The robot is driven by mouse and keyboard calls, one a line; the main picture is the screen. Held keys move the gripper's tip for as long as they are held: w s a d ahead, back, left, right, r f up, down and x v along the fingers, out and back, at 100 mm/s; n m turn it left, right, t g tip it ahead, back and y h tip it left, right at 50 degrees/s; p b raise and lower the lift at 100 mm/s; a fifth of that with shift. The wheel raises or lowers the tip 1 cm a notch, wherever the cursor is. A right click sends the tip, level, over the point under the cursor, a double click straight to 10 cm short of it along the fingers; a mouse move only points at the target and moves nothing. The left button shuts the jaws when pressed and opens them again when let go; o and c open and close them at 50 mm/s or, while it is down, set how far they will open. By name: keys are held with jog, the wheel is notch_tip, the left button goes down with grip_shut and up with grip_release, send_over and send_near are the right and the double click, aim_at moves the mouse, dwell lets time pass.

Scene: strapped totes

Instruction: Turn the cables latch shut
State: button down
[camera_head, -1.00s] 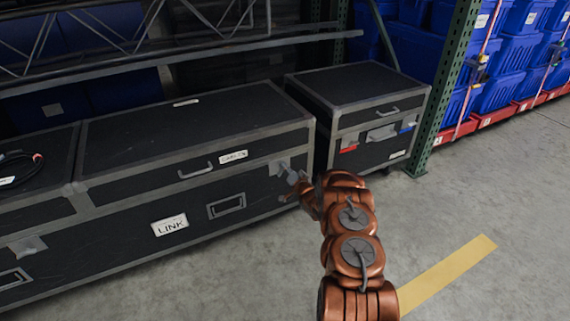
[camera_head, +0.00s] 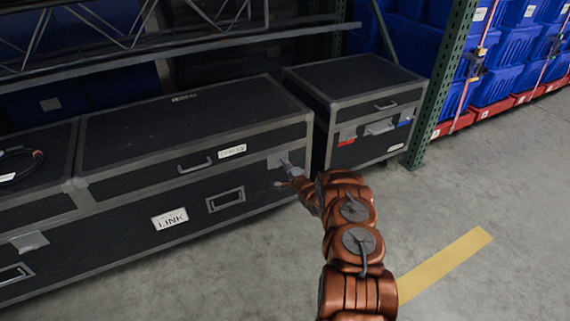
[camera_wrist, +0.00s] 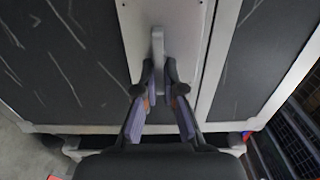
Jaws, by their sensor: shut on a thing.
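The cables latch is a grey plate with a small grey lever near the right end of the long black case (camera_head: 205,133). The lid label (camera_head: 232,151), hard to read, appears to say CABLES. In the wrist view the latch plate (camera_wrist: 184,25) fills the top middle, and the lever (camera_wrist: 158,45) stands out from it in line with the fingers. My gripper (camera_wrist: 159,82) is shut on the lever, one finger on each side. In the head view my gripper (camera_head: 287,168) is small and partly covers the latch.
The long case also carries a LINK label (camera_head: 170,218), a lid handle (camera_head: 194,165) and a recessed handle (camera_head: 226,199). A second black case (camera_head: 355,90) stands close on the right, beside a green rack post (camera_head: 440,90). Metal truss pieces lie above. The floor in front is clear.

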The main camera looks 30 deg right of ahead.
dwell(0.5)
jog(key=c, duration=1.3)
grip_release()
jog(key=shift+s, duration=0.1)
jog(key=shift+s+a, duration=0.15)
jog(key=shift+s, duration=1.8)
jog(key=shift+s+a, duration=0.15)
jog(key=shift+s, duration=1.8)
jog(key=shift+s+a, duration=0.15)
jog(key=shift+s, duration=1.8)
